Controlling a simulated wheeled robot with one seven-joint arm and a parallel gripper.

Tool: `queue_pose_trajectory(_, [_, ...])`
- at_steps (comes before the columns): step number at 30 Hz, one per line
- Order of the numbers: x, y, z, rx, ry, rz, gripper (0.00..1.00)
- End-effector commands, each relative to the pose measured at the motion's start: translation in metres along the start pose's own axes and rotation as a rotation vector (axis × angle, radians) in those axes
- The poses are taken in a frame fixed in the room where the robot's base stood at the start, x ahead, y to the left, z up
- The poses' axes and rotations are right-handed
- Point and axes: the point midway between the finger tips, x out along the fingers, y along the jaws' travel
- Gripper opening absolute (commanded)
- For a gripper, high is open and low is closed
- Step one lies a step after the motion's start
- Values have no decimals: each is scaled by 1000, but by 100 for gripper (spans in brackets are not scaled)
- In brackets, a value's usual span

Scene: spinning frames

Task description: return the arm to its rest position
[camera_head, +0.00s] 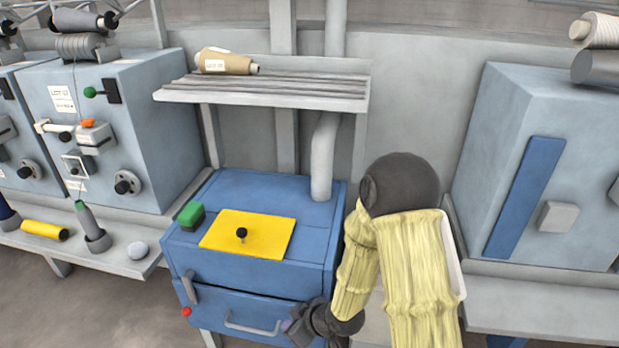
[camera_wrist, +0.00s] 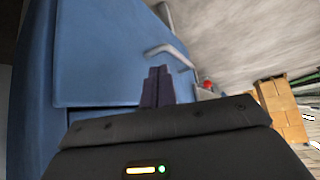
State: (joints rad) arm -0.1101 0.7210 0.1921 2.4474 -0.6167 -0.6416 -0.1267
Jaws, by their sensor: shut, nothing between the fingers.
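My arm, in a yellow sleeve with a dark elbow, reaches down at the right of the blue cabinet in the head view. My gripper (camera_head: 292,326) is low in front of the cabinet, near the right end of the drawer handle (camera_head: 252,327). In the wrist view my gripper (camera_wrist: 158,72) has its two dark fingers pressed together, with nothing between them. The blue cabinet (camera_wrist: 105,50) fills the left of that view, and its grey handle (camera_wrist: 168,54) shows just beyond the fingertips. I cannot tell whether the fingers touch the handle.
The cabinet top holds a yellow plate (camera_head: 270,240) with a black knob and a green block (camera_head: 191,215). A shelf (camera_head: 270,92) with a cone of yarn (camera_head: 226,62) is above. Blue machines (camera_head: 155,120) stand at left and right (camera_head: 500,130). Cardboard boxes (camera_wrist: 282,110) show in the wrist view.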

Motion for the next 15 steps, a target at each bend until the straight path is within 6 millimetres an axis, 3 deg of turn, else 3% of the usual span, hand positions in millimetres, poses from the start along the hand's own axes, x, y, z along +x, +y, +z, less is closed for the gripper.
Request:
queue_pose_trajectory(9, [-107, 33, 24, 245, -330, 196, 0])
queue_pose_trajectory(15, [-183, 53, 26, 445, -400, 354, 0])
